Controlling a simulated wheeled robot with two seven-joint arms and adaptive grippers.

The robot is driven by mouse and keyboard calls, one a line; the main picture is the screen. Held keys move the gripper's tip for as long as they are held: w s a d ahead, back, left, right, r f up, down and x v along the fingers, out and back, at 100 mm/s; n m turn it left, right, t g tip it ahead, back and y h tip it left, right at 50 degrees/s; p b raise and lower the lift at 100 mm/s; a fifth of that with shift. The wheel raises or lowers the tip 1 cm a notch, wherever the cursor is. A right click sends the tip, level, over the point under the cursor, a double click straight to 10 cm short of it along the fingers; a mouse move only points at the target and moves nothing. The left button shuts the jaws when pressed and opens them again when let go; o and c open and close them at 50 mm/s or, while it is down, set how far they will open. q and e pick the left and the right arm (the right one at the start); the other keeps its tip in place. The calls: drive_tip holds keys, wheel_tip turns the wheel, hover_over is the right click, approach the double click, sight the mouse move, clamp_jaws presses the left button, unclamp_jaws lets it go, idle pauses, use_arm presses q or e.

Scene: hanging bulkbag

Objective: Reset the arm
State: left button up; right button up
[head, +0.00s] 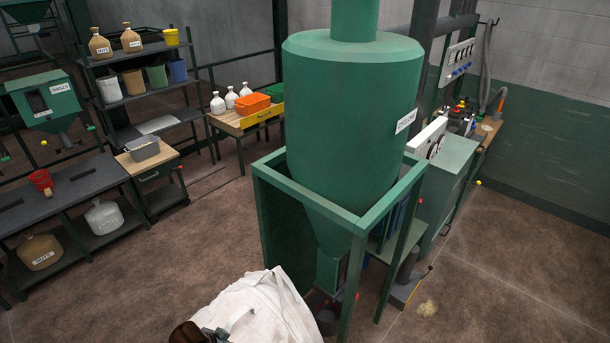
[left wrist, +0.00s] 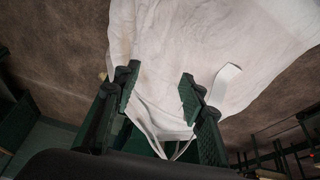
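The white bulk bag (head: 262,308) shows at the bottom of the head view, below and left of the green cyclone (head: 350,120). In the left wrist view the bag (left wrist: 205,45) fills the top and middle, with creased cloth and white straps (left wrist: 160,138) hanging low. My left gripper (left wrist: 158,93) has its two green-padded fingers apart, with the bag's cloth visible behind the gap. I cannot tell whether a finger touches the cloth. A dark and brown part at the bottom edge of the head view lies against the bag; I cannot tell what it is. My right gripper is in neither view.
The cyclone's green frame (head: 358,262) stands right of the bag. A machine cabinet (head: 447,175) is behind it. A dark bench (head: 60,195), a shelf rack (head: 150,95) and a small wooden table (head: 245,118) line the left and back. Brown floor between them is open.

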use_arm(q)
drive_tip(key=s+a+f+n+y, duration=0.1)
drive_tip(key=s+a+n+y, duration=0.15)
drive_tip(key=s+a, duration=0.6)
drive_tip(key=s+a+f+n+y, duration=0.1)
drive_tip(key=s+a+n, duration=0.35)
drive_tip(key=s, duration=0.65)
wheel_tip(320, 180, down, 33)
drive_tip(key=s+g+b, duration=0.1)
drive_tip(key=b, duration=0.4)
drive_tip(key=s+f+b, duration=0.3)
drive_tip(key=s+f, duration=0.7)
drive_tip(key=f, duration=0.2)
drive_tip(key=s+f+m+g+b, duration=0.1)
drive_tip(key=s+f+b, duration=0.2)
drive_tip(key=s+f, duration=0.7)
wheel_tip(320, 180, down, 3)
drive_tip(key=shift+s+d+f, duration=0.1)
drive_tip(key=shift+s+d, duration=0.25)
drive_tip(key=shift+d, duration=0.1)
drive_tip(key=shift+h, duration=0.25)
